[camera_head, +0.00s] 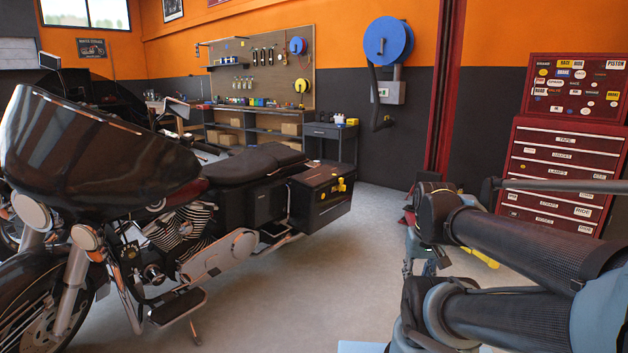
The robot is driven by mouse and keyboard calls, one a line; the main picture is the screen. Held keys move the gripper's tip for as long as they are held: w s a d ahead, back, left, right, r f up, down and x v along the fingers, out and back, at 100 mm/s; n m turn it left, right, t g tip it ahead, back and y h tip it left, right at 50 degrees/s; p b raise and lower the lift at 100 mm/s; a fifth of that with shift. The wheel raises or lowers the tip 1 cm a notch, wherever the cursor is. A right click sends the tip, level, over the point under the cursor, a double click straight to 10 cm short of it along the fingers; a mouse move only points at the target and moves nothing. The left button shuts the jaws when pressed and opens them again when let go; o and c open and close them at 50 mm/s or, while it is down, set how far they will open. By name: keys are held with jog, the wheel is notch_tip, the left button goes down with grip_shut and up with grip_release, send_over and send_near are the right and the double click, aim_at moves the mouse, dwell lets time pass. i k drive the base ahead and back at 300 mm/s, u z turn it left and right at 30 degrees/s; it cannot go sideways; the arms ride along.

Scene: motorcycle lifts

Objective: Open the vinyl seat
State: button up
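The black vinyl seat (243,167) is on the dark motorcycle (95,150) at the left. It lies flat along the top of the bike, behind the tank, and looks closed. Its rear part rises a little toward a black box at the back of the bike. The seat's far side is hidden. My arm fills the lower right, well apart from the seat with open floor between them. I cannot make out my gripper's fingers in this view.
A red tool cabinet (562,175) stands at the right. A grey cart (330,143) and a workbench line the back wall. The floor (330,270) between bike and arm is clear.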

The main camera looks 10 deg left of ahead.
aim_at(247, 166)
jog(key=u, duration=0.9)
jog(key=i, duration=1.95)
jog(key=z, duration=0.2)
